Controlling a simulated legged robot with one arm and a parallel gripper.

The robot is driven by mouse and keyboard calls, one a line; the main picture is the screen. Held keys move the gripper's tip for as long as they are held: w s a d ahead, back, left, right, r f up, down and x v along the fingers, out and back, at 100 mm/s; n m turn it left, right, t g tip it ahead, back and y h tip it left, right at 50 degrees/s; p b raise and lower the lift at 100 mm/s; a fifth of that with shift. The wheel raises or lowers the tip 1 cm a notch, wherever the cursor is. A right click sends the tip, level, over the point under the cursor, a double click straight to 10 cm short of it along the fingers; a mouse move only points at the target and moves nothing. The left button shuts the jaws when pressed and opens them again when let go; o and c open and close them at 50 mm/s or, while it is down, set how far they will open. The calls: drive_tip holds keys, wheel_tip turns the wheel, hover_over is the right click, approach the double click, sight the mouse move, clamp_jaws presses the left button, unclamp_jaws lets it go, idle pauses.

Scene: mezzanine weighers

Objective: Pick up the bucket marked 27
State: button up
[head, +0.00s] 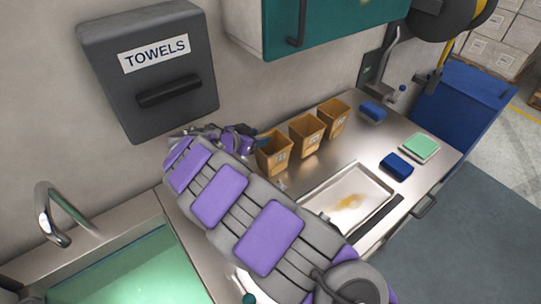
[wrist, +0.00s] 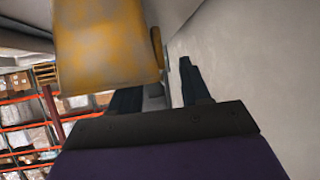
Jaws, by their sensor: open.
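Three yellow-brown buckets stand in a row along the wall on the steel counter: a left one (head: 274,154), a middle one (head: 306,134) and a right one (head: 334,118). Their front markings are too small to read surely, so I cannot tell which is 27. My gripper (head: 260,138) is at the wall side of the left bucket, partly hidden by it and by my arm. In the wrist view my gripper (wrist: 160,78) has its two dark fingers apart with nothing clearly held. A worn yellow bucket (wrist: 105,45) looms close over the left finger, hiding its tip.
A stained shallow tray (head: 366,190) lies in front of the buckets. Blue blocks (head: 396,166) and a green pad (head: 421,147) lie to the right. A sink (head: 125,270) is at left. A towel dispenser (head: 150,75) and teal cabinet (head: 325,30) hang above.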

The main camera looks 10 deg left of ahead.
drive_tip(key=shift+c, duration=0.3)
clamp_jaws()
idle(1.1)
